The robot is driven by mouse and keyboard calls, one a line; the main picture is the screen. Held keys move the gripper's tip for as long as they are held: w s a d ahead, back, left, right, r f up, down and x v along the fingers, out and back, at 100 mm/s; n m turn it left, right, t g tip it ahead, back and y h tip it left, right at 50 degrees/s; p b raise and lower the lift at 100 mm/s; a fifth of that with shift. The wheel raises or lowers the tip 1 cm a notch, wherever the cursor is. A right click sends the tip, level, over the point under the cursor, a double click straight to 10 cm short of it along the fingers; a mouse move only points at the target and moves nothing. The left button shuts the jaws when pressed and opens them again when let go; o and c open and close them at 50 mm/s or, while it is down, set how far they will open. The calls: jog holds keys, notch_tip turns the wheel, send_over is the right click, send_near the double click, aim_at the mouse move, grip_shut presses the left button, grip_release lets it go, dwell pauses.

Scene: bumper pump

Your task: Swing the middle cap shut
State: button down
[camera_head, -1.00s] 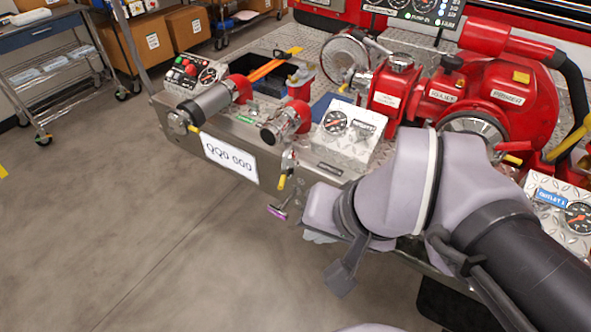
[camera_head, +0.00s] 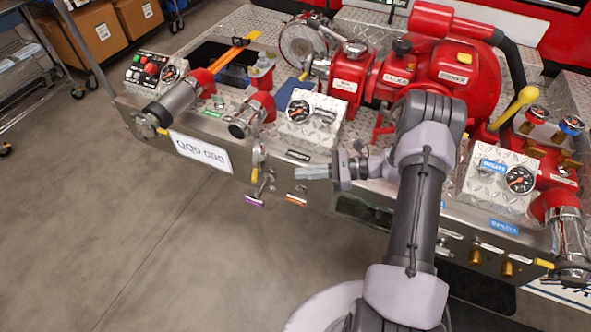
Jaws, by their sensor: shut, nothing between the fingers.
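The fire-truck bumper (camera_head: 330,195) carries several red and chrome fittings. The middle outlet fitting (camera_head: 250,115) has a red body with a chrome end facing the front left. I cannot clearly tell which part of it is the swinging cap, or how far it stands open. My gripper (camera_head: 298,174) is shut and empty. It points left, in front of the bumper face, right of and lower in the picture than the middle outlet, and appears apart from it.
A gauge box (camera_head: 310,118) stands right of the middle outlet. A long chrome outlet (camera_head: 172,102) is at left, with a plate (camera_head: 200,152) below. A small lever (camera_head: 256,175) hangs left of my gripper. A red pump (camera_head: 435,75) stands behind my arm. The floor in front is clear.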

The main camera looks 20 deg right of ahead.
aim_at(255, 158)
jog(key=b+x, duration=0.2)
jog(key=x, duration=0.9)
jog(key=shift+b, duration=0.4)
jog(key=shift+a+f, duration=0.1)
jog(key=shift+a, duration=0.1)
